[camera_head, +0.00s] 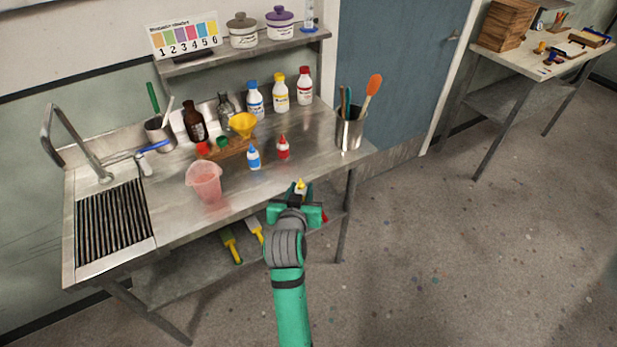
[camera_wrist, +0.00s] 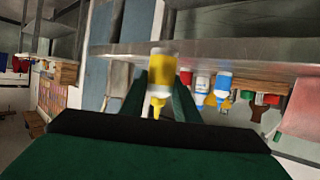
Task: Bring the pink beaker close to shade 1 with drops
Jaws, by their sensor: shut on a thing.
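The pink beaker (camera_head: 204,184) stands on the metal bench, right of the sink grate; part of it shows at the right of the wrist view (camera_wrist: 302,108). The shade card (camera_head: 184,36) stands on the upper shelf, with shade 1, an orange-looking swatch, at its left end. My gripper (camera_head: 300,194) is shut on a small yellow dropper bottle (camera_wrist: 161,72), in front of the bench edge and right of the beaker. The bottle looks upright, its tip up in the head view. A blue dropper bottle (camera_head: 254,158) and a red dropper bottle (camera_head: 283,149) stand on the bench.
Larger blue, yellow and red-capped bottles (camera_head: 280,92) stand behind. A yellow funnel (camera_head: 243,124) sits near a wooden rack. A tool cup (camera_head: 350,130) stands at the bench's right end. A tap (camera_head: 75,140) is at left. The front bench strip right of the beaker is clear.

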